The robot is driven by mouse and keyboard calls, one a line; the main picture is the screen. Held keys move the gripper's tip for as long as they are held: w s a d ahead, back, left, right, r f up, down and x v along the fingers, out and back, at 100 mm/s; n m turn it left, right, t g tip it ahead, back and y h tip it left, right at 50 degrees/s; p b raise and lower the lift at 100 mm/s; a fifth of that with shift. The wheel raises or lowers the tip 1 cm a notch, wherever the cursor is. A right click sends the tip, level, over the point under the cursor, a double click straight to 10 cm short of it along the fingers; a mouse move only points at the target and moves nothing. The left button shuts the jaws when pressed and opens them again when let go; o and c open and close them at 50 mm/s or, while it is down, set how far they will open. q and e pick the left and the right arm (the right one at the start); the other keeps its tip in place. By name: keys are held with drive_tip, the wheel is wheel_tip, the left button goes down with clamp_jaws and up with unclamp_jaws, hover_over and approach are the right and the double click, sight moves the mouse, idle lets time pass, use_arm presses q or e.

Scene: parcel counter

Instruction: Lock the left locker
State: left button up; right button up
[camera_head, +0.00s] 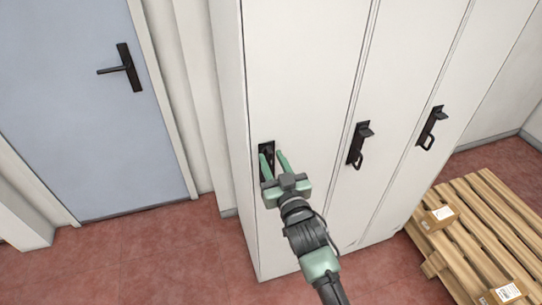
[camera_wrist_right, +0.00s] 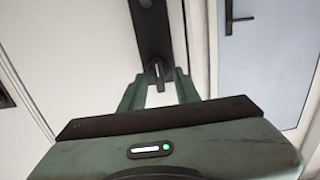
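The left locker (camera_head: 295,65) is the leftmost tall white door in the head view and looks closed. Its black latch plate (camera_head: 266,147) is partly hidden by my right gripper (camera_head: 272,157). In the wrist view the plate (camera_wrist_right: 151,30) runs up from a small dark handle (camera_wrist_right: 158,73). The fingers of my right gripper (camera_wrist_right: 158,82) are apart, one on each side of this handle. I see a gap around the handle and cannot tell whether a finger touches it. The left gripper is not in view.
Two more locker doors stand to the right, with black latches (camera_head: 358,145) and (camera_head: 431,128). A wooden pallet (camera_head: 470,245) with small cardboard boxes (camera_head: 440,215) lies at lower right. A blue door (camera_head: 85,100) is at left. The red floor (camera_head: 150,260) before it is clear.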

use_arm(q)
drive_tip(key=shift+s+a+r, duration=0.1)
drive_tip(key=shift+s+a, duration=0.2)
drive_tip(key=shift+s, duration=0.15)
use_arm(e)
drive_tip(key=shift+w+a, duration=0.1)
drive_tip(key=shift+w, duration=0.3)
clamp_jaws()
drive_tip(key=n, duration=0.3)
drive_tip(key=shift+n+p, duration=0.3)
drive_tip(key=shift+n, duration=0.1)
drive_tip(key=n, duration=0.4)
drive_tip(key=shift+a+n, duration=0.1)
drive_tip(key=shift+n, duration=0.2)
drive_tip(key=n, duration=0.5)
drive_tip(key=shift+a+f, duration=0.1)
drive_tip(key=shift+f, duration=0.05)
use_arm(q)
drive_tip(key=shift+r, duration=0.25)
use_arm(e)
drive_tip(key=shift+s+f+n, duration=0.1)
drive_tip(key=shift+n, duration=2.2)
